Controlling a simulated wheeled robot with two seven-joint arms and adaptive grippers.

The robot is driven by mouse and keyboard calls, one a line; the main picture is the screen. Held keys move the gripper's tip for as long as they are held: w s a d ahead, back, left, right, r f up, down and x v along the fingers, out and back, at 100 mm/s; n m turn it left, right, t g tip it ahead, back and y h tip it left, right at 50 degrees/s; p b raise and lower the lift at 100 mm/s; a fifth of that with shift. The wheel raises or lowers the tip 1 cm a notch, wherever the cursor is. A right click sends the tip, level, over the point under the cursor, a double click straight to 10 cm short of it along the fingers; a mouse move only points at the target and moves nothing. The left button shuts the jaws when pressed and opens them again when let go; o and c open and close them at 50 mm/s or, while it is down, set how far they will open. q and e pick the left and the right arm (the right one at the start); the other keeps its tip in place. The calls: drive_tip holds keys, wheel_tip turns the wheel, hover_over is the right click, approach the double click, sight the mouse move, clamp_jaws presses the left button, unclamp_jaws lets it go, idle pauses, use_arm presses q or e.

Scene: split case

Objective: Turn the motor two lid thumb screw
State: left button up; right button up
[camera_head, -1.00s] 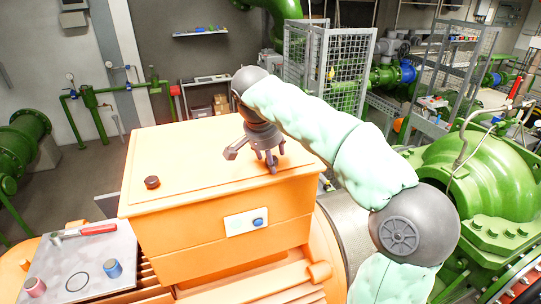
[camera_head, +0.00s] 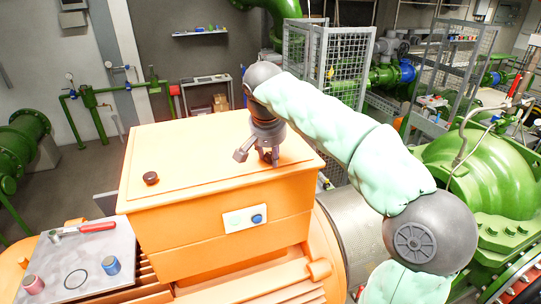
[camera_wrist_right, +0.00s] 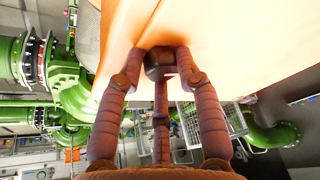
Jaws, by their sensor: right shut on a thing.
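The orange motor box (camera_head: 180,227) has an orange lid (camera_head: 205,165) on top. One dark round thumb screw (camera_head: 151,178) stands free near the lid's left front. My right gripper (camera_head: 262,158) is over the lid's right part, its fingers pointing down. It is shut on a second dark thumb screw (camera_wrist_right: 160,62), which shows between the fingertips in the wrist view, at the lid surface. In the head view the fingers mostly hide that screw. Whether it has turned cannot be told. My left gripper is not in view.
A grey plate (camera_head: 105,240) at the lower left carries a red-handled tool (camera_head: 97,227), a blue cylinder (camera_head: 112,265) and a pink-red one (camera_head: 33,284). A small blue-knobbed panel (camera_head: 244,220) is on the box front. Wire cages (camera_head: 335,60) and green machinery (camera_head: 485,175) stand beyond.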

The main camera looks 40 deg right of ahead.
drive_tip(key=n, duration=0.2)
drive_tip(key=t, duration=0.1)
drive_tip(key=shift+d+r+n+y, duration=0.25)
drive_tip(key=shift+r+n+y, duration=0.1)
drive_tip(key=shift+n+y, duration=0.05)
drive_tip(key=n+y, duration=0.1)
drive_tip(key=n, duration=0.1)
drive_tip(key=shift+d+n, duration=0.1)
drive_tip(key=shift+n, duration=0.2)
drive_tip(key=n+y, duration=0.1)
drive_tip(key=n, duration=0.1)
drive_tip(key=n+y, duration=0.1)
drive_tip(key=n, duration=0.2)
drive_tip(key=shift+d+t+p, duration=0.15)
drive_tip(key=shift+t+p, duration=0.15)
drive_tip(key=n, duration=0.2)
drive_tip(key=n+y, duration=0.1)
drive_tip(key=n, duration=0.2)
drive_tip(key=shift+w+d+y+p, duration=0.1)
drive_tip(key=shift+w+y+p, duration=0.05)
drive_tip(key=shift+y+p, duration=0.15)
drive_tip(key=n+g+y, duration=0.1)
drive_tip(key=n, duration=0.2)
drive_tip(key=shift+w+f+n, duration=0.1)
drive_tip(key=shift+n, duration=0.2)
drive_tip(key=shift+n+g+y, duration=0.4)
drive_tip(key=shift+n+g, duration=0.4)
drive_tip(key=shift+n, duration=0.7)
drive_tip(key=shift+f, duration=0.1)
